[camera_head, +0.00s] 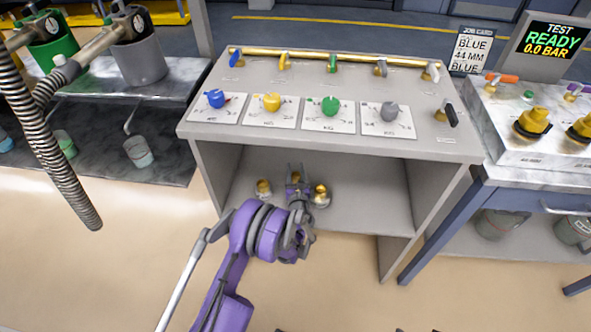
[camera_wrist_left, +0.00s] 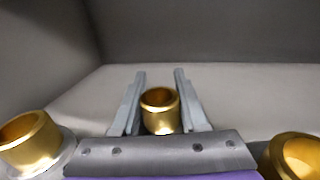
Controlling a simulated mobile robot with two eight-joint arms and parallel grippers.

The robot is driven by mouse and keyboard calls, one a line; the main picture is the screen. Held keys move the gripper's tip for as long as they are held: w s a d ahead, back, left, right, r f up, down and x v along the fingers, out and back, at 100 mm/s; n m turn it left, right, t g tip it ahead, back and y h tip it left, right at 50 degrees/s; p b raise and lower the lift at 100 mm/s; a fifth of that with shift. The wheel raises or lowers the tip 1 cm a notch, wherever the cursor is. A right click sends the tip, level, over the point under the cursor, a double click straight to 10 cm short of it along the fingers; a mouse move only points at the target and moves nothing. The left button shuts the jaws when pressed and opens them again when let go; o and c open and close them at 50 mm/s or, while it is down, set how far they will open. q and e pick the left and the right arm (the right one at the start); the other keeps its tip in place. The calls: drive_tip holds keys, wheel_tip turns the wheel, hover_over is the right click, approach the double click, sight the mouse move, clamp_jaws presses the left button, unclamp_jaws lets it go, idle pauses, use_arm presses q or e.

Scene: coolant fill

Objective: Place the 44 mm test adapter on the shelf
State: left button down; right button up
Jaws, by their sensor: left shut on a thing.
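My left gripper (camera_head: 297,172) reaches into the open shelf bay (camera_head: 365,190) under the grey console. In the left wrist view the fingers (camera_wrist_left: 160,98) are shut on a brass ring-shaped adapter (camera_wrist_left: 160,112), which stands upright between them. I cannot read a size on it, and whether it touches the shelf floor is unclear. One brass adapter (camera_head: 264,187) sits to the left of the gripper and another (camera_head: 320,194) to the right, each on a grey base. They also show at the left (camera_wrist_left: 30,142) and right (camera_wrist_left: 297,158) of the left wrist view. My right gripper is out of view.
The console top (camera_head: 350,80) with coloured knobs overhangs the bay. Side walls (camera_head: 432,195) bound it. At right, a test bench (camera_head: 520,155) carries brass fittings (camera_head: 534,122), a "READY 0.0 BAR" screen (camera_head: 553,42) and a job card (camera_head: 472,50) reading blue, 44 mm.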

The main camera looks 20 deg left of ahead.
use_arm(q)
drive_tip(key=shift+c, duration=2.2)
unclamp_jaws()
drive_tip(key=shift+f, duration=0.1)
